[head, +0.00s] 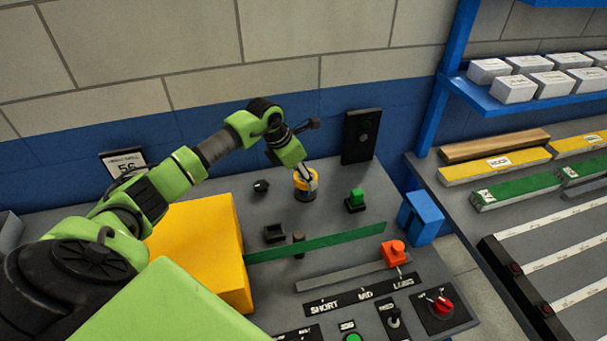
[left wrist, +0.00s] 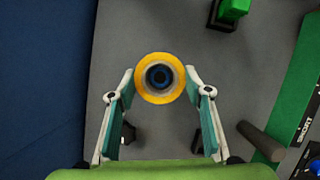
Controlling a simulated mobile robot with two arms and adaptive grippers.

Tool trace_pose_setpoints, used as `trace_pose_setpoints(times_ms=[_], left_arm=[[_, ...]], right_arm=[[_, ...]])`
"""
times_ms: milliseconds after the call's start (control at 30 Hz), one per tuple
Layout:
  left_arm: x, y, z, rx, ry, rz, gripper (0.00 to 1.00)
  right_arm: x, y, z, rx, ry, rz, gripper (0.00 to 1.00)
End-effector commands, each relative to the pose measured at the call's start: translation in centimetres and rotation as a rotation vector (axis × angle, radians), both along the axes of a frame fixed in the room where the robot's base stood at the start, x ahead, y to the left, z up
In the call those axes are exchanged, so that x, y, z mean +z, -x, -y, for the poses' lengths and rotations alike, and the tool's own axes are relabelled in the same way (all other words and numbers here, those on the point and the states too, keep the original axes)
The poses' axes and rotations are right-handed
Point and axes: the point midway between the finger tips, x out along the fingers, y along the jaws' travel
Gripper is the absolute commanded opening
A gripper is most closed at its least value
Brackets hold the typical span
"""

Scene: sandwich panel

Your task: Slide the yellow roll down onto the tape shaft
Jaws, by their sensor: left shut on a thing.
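The yellow roll (head: 299,184) is at the back of the grey panel in the head view, just above or on a dark round base (head: 305,196). In the left wrist view the roll (left wrist: 160,56) shows as a yellow ring with a pale inner band. A dark round shape, likely the tape shaft (left wrist: 160,77), shows inside its hole. My left gripper (head: 309,178) is shut on the roll, with a fingertip at each side (left wrist: 160,82). How far down the shaft the roll sits cannot be told. My right gripper is in neither view.
A green button (head: 356,196) stands right of the roll and a black knob (head: 261,186) left of it. A black upright box (head: 361,136) is behind. A green strip (head: 320,242) and a yellow block (head: 200,250) lie nearer.

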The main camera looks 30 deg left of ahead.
Motion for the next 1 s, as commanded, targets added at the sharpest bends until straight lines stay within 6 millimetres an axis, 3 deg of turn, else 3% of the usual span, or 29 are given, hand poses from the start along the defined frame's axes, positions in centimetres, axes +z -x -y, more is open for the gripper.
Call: trace_pose_setpoints(times_ms=[1000], left_arm=[[-4.2,-0.1,0.0,0.000,0.000,0.001,0.23]], right_arm=[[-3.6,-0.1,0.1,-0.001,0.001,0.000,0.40]])
